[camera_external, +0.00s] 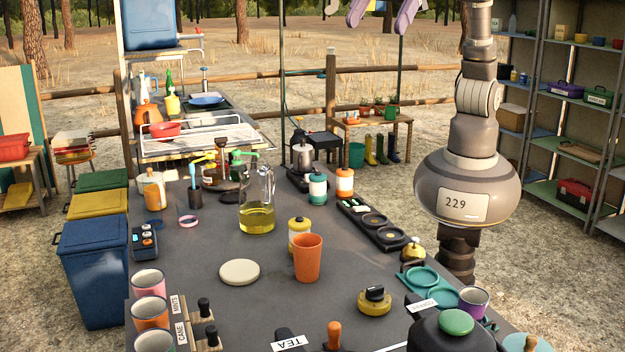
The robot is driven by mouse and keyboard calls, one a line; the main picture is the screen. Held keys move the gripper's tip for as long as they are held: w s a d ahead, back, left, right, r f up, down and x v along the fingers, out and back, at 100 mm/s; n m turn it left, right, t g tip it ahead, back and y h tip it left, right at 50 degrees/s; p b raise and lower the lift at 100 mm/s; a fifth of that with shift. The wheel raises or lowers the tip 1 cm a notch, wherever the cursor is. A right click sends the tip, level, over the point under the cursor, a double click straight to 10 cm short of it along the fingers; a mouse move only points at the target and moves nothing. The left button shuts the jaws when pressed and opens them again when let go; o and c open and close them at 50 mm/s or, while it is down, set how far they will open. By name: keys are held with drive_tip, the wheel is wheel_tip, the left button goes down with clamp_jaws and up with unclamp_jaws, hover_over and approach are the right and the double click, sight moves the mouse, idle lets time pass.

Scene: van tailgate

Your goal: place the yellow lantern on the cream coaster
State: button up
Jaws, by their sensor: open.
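The yellow lantern (299,235) appears to be the small yellow canister with a pale middle band. It stands upright on the dark table (205,315), just behind an orange tumbler (308,258) that hides part of its lower right side. The cream coaster (239,272) is a round pale disc lying flat on the table, to the left and nearer the camera. Its top is bare. The lantern and coaster are apart.
A glass jug (257,205) with yellow liquid stands behind the coaster. Teal (318,187) and orange (344,182) lanterns stand farther back. A yellow object with a black knob (374,300) sits to the right. The table around the coaster is mostly clear.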

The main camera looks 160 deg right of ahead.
drive_tip(key=s+a+r+t, duration=0.1)
drive_tip(key=s+a+r, duration=0.1)
drive_tip(key=r, duration=0.3)
drive_tip(key=s+a+r+t, duration=0.1)
drive_tip(key=s+a+r, duration=0.1)
drive_tip(key=a+r, duration=0.2)
drive_tip(key=s+a+r+n+t, duration=0.1)
drive_tip(key=s+a+r+t, duration=0.1)
drive_tip(key=a+r, duration=0.2)
wheel_tip(320, 180, up, 2)
drive_tip(key=shift+s+r+y, duration=0.25)
drive_tip(key=shift+y, duration=0.15)
drive_tip(key=s+a+r+t, duration=0.1)
drive_tip(key=s+r, duration=0.1)
drive_tip(key=r, duration=0.1)
drive_tip(key=s+a+r+t+y, duration=0.1)
drive_tip(key=s+a+r, duration=0.1)
drive_tip(key=s+r, duration=0.1)
drive_tip(key=s+a+r, duration=0.2)
drive_tip(key=r, duration=0.1)
drive_tip(key=shift+s+a+n+t, duration=0.15)
drive_tip(key=shift+s+n+t, duration=0.2)
drive_tip(key=shift+n+t, duration=0.05)
drive_tip(key=shift+w, duration=0.15)
